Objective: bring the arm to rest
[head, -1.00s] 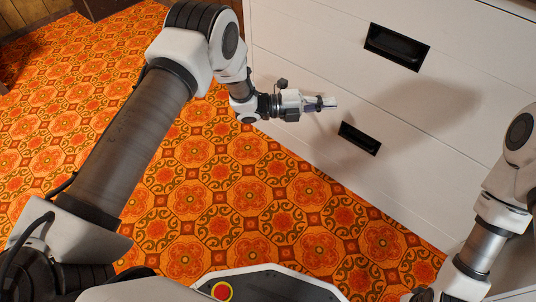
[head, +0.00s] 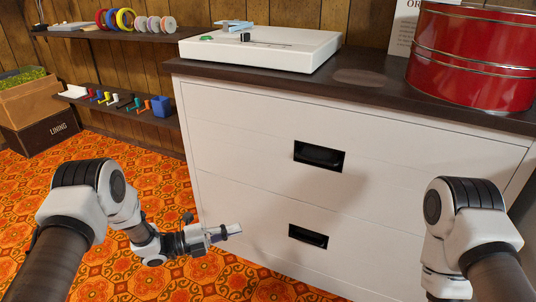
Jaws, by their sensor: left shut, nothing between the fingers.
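My left arm comes in from the lower left, and its gripper (head: 228,232) is shut and empty. It is in front of the white drawer cabinet (head: 240,135), near the left side of the lower drawer front. I cannot tell whether the fingertips touch the cabinet. My right arm shows at the lower right in front of the cabinet; its forearm points down and its gripper is out of the picture.
The cabinet has black recessed handles (head: 319,156). On its dark top are a white flat box (head: 270,52) and red round tins (head: 470,65). Wall shelves (head: 90,33) hold ribbon rolls. A box marked LINING (head: 55,135) stands left. Patterned floor lies open at left.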

